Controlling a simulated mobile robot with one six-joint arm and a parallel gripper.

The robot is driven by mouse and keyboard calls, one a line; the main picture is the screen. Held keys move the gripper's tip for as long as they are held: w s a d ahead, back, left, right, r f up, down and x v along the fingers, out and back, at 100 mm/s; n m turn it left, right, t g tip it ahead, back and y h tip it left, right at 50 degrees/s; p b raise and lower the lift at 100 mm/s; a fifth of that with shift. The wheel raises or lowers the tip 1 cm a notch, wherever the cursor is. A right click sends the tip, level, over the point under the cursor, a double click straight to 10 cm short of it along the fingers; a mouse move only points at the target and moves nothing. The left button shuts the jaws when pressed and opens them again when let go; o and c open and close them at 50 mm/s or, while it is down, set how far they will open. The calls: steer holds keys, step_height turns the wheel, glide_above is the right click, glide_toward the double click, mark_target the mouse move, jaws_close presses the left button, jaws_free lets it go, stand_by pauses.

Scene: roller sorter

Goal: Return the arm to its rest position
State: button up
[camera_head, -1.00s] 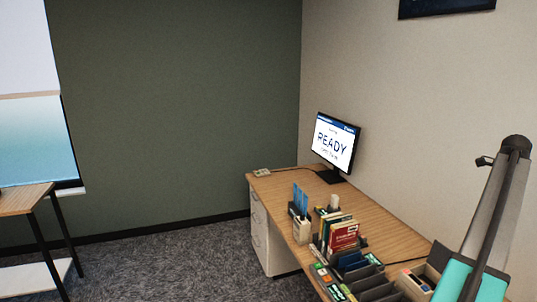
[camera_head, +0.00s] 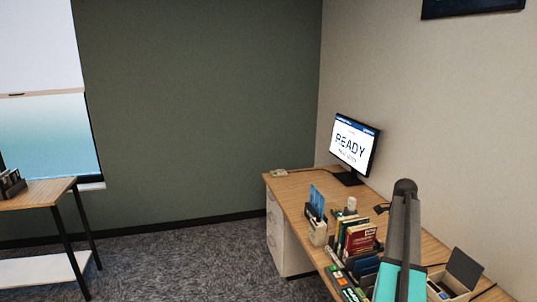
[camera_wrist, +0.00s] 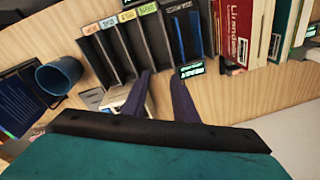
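In the wrist view my gripper (camera_wrist: 161,77) shows two dark fingers standing apart, with bare wood visible between them. It is open and holds nothing. The fingers point at the desk, close to a dark slotted sorter (camera_wrist: 116,54) with coloured labels. In the head view my grey and teal arm rises at the lower right in front of the desk (camera_head: 292,198). The gripper itself is hidden or out of frame there.
A blue cup (camera_wrist: 58,76) is left of the sorter in the wrist view; books (camera_wrist: 232,35) are right. In the head view a monitor (camera_head: 354,145) reading READY stands on the desk, with an open box (camera_head: 458,275) right of my arm. Carpet (camera_head: 180,262) lies clear between desk and left table (camera_head: 40,193).

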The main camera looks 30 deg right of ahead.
steer(key=w+a+f+n, duration=0.4)
steer(key=a+f, duration=0.1)
steer(key=a, duration=0.6)
steer(key=w+a+f+n, duration=0.3)
steer(key=a+f+n, duration=0.15)
steer(key=a, duration=0.65)
steer(key=w+a+f+n, duration=0.4)
steer(key=a+f, duration=0.2)
steer(key=a, duration=0.5)
steer(key=s+a+f+n, duration=0.3)
steer(key=a+n, duration=0.1)
steer(key=a, duration=0.6)
steer(key=s+a+f+n+y, duration=0.15)
steer(key=a+f+n, duration=0.25)
steer(key=a, duration=0.6)
steer(key=s+a+f+n, duration=0.3)
steer(key=a+n, duration=0.2)
steer(key=a, duration=0.5)
steer(key=s+f+g+b, duration=0.6)
steer(key=s+f+b, duration=0.4)
steer(key=s+f, duration=1.6)
step_height(320, 180, down, 2)
steer(key=shift+d+f, duration=0.25)
steer(key=shift+d, duration=0.15)
steer(key=shift+m, duration=0.25)
